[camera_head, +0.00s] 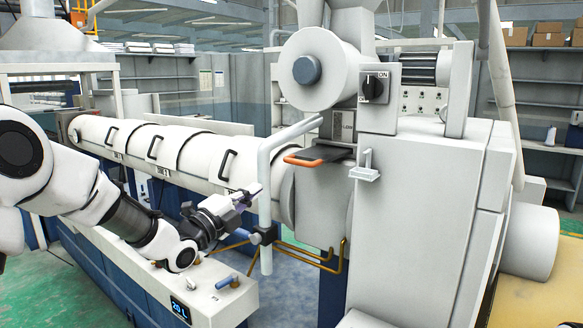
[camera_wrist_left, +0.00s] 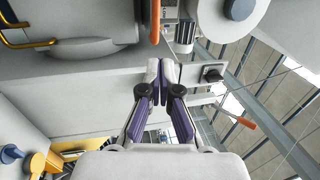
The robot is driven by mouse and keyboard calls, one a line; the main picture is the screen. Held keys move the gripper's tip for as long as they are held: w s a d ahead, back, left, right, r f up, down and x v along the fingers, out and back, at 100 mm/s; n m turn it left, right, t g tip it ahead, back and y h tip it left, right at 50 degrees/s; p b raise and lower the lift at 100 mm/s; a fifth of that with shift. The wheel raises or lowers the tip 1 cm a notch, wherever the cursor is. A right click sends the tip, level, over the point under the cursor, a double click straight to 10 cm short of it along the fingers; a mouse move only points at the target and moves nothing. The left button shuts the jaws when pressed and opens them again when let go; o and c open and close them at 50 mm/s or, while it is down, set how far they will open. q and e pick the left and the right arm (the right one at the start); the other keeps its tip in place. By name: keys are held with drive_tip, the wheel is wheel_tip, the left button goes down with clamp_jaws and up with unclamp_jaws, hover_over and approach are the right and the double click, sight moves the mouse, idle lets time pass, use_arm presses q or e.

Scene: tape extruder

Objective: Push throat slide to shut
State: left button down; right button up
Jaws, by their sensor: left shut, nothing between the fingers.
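The throat slide is a dark flat plate (camera_head: 328,153) with an orange handle (camera_head: 304,162) at its outer end. It sticks out from the white throat housing under the round feed part. My left gripper (camera_head: 252,190) is shut and empty, to the left of the handle and lower in the picture, apart from it. In the left wrist view, the shut fingertips (camera_wrist_left: 163,70) show in the middle. An orange bar (camera_wrist_left: 155,22), which looks like the handle, shows above them at the top edge. My right gripper is in neither view.
A white upright pipe (camera_head: 265,190) with a bend at its top stands between my left gripper and the throat housing. The long white barrel (camera_head: 180,150) with black handles runs behind my left arm. Brass pipes (camera_head: 325,260) lie below the housing. A small white bracket (camera_head: 365,170) is right of the slide.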

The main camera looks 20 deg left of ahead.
sight(295, 164)
use_arm(q)
drive_tip(key=p+x, duration=0.2)
drive_tip(key=x, duration=0.2)
drive_tip(key=p+x, duration=0.2)
drive_tip(key=x, duration=0.3)
drive_tip(key=p+x, duration=0.3)
drive_tip(key=x, duration=0.1)
drive_tip(key=shift+w+d+f, duration=0.1)
drive_tip(key=shift+w+f, duration=0.1)
drive_tip(key=shift+w, duration=0.15)
drive_tip(key=shift+w+f, duration=0.1)
drive_tip(key=shift+w, duration=0.15)
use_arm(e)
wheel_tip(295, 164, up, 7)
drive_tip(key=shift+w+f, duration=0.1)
